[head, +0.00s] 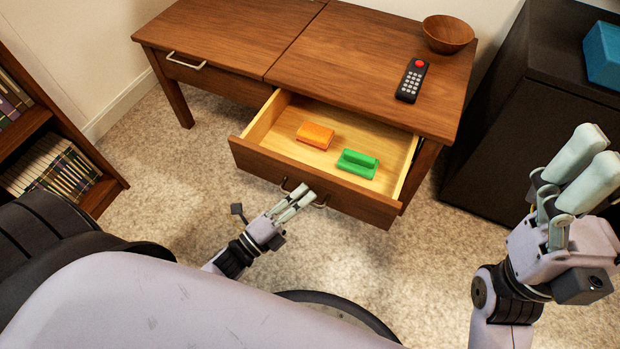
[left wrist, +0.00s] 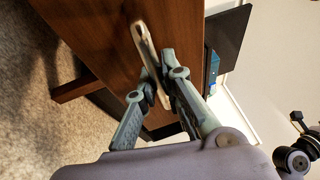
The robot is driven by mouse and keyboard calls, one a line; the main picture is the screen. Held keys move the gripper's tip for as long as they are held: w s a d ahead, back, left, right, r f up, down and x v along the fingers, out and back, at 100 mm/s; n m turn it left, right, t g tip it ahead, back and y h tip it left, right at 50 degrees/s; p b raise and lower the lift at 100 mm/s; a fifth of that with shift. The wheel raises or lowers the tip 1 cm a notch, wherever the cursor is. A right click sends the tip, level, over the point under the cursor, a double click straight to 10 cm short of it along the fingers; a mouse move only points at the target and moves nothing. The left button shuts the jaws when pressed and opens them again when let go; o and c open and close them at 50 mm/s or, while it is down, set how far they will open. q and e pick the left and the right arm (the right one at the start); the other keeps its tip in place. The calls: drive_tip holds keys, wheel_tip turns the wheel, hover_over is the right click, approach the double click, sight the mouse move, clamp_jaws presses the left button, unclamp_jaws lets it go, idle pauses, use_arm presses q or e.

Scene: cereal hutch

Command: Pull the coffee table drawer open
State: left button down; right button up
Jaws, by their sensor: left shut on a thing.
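The wooden coffee table (head: 215,40) has its right drawer (head: 250,160) pulled well out. An orange block (head: 315,135) and a green block (head: 357,164) lie inside it. My left gripper (head: 308,193) is at the drawer front, shut on the metal drawer handle (head: 320,205). In the left wrist view, its fingers (left wrist: 160,88) close around the lower part of the handle (left wrist: 143,42). The fingers hide part of the handle in the head view. My right gripper (head: 598,145) is raised at the right, away from the table; its finger gap is unclear.
A black remote (head: 411,82) and a wooden bowl (head: 447,34) sit on the tabletop. The left drawer (head: 225,82) is shut. A bookshelf (head: 105,192) stands left, a dark cabinet (head: 510,130) right. Carpet (head: 420,260) in front is clear.

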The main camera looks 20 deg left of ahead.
use_arm(q)
drive_tip(key=shift+s, duration=0.5)
drive_tip(key=c, duration=2)
unclamp_jaws()
drive_tip(key=shift+o, duration=0.2)
drive_tip(key=v, duration=1.2)
